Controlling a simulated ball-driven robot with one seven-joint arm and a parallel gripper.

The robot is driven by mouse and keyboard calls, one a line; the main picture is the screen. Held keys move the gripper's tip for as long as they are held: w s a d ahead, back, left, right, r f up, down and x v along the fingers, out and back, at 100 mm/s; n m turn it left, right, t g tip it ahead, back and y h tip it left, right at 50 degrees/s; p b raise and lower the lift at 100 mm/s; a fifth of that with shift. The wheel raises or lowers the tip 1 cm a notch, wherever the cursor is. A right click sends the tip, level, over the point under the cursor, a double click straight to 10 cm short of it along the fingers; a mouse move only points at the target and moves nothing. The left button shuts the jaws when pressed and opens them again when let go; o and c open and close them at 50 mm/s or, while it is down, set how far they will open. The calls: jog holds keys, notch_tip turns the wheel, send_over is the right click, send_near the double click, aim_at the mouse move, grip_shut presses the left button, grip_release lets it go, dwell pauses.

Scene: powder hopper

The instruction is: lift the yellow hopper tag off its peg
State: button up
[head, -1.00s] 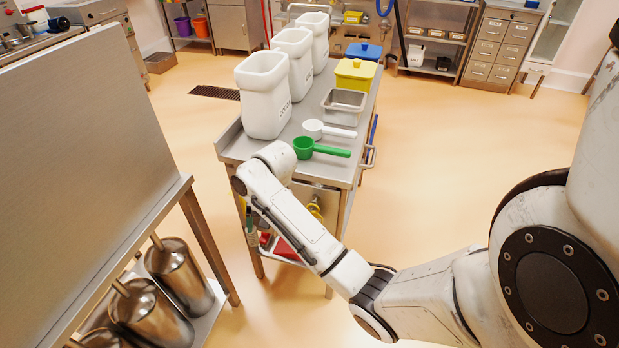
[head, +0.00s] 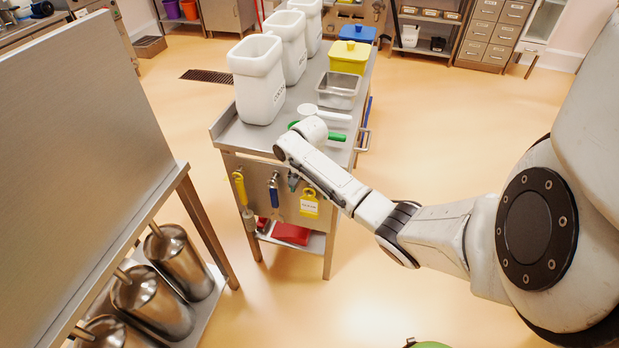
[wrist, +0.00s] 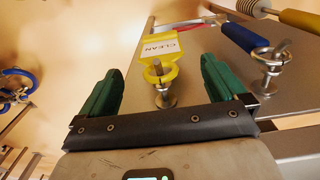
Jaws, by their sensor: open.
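The yellow tag (head: 309,207) hangs on the front panel of the steel cart, under my forearm. In the wrist view the tag (wrist: 161,46) carries a white label reading "CLEAN", and its yellow ring is around a metal peg (wrist: 165,100) with a knobbed end. My gripper (wrist: 161,65) is open, with one green finger on each side of the peg and ring. Both fingers look apart from the tag.
A blue-handled tool (head: 274,192) and a yellow-handled one (head: 240,188) hang left of the tag. A green scoop (head: 335,137) and white bins (head: 257,85) stand on the cart top. A steel stand (head: 85,125) is at left. The floor right of the cart is clear.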

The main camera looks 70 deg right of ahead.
jog(key=shift+f, duration=1.15)
jog(key=shift+c, duration=0.2)
jog(key=c, duration=1.1)
jog(key=shift+r, duration=0.15)
jog(key=shift+r+p, duration=0.45)
jog(key=shift+p, duration=0.35)
